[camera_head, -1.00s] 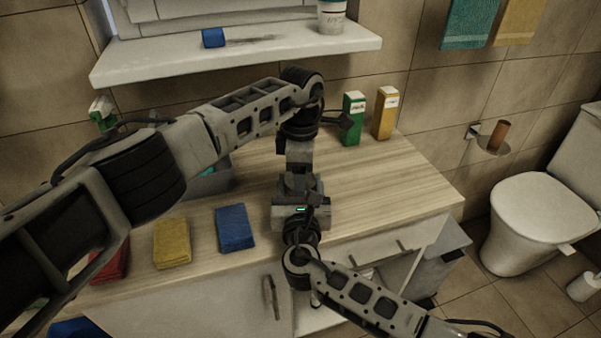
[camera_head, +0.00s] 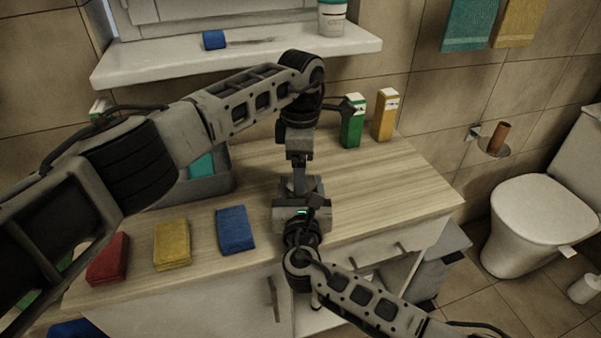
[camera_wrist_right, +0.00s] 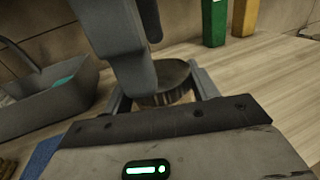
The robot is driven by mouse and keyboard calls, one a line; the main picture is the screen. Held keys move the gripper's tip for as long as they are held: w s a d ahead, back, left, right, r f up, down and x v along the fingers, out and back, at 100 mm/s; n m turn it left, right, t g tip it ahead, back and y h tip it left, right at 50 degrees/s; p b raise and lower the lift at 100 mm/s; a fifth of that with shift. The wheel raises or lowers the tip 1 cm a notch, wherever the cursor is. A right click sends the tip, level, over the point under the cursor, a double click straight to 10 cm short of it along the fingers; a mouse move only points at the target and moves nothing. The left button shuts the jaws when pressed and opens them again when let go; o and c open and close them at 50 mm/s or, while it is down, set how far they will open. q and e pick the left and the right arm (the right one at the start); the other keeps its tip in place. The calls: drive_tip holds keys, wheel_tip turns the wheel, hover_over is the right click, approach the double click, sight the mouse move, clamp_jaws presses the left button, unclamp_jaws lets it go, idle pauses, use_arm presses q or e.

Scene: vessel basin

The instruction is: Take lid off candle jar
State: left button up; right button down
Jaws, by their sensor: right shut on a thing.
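A dark, round, ribbed object (camera_wrist_right: 168,92), which looks like the candle jar or its lid, sits between the fingers of my right gripper (camera_wrist_right: 160,84) in the right wrist view. My right gripper (camera_head: 301,203) is shut on it above the counter in the head view. My left gripper (camera_head: 298,178) points down from above, just over the right one; its dark finger (camera_wrist_right: 135,75) covers part of the round object in the wrist view. I cannot tell whether the left fingers hold anything. The jar is hidden in the head view, and the join between lid and jar cannot be made out.
Red (camera_head: 108,258), yellow (camera_head: 172,244) and blue (camera_head: 235,229) folded cloths lie along the counter's front left. A grey basin (camera_head: 222,178) stands behind them. Green (camera_head: 352,120) and yellow (camera_head: 385,115) cartons stand at the back. The counter's right side (camera_head: 400,185) is clear.

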use_arm(q)
drive_tip(key=shift+r, duration=0.85)
drive_tip(key=shift+c, duration=1.3)
wheel_tip(320, 180, up, 3)
drive_tip(key=m, duration=0.4)
drive_tip(key=shift+m, duration=0.4)
wheel_tip(320, 180, down, 8)
drive_tip(key=shift+r, duration=0.15)
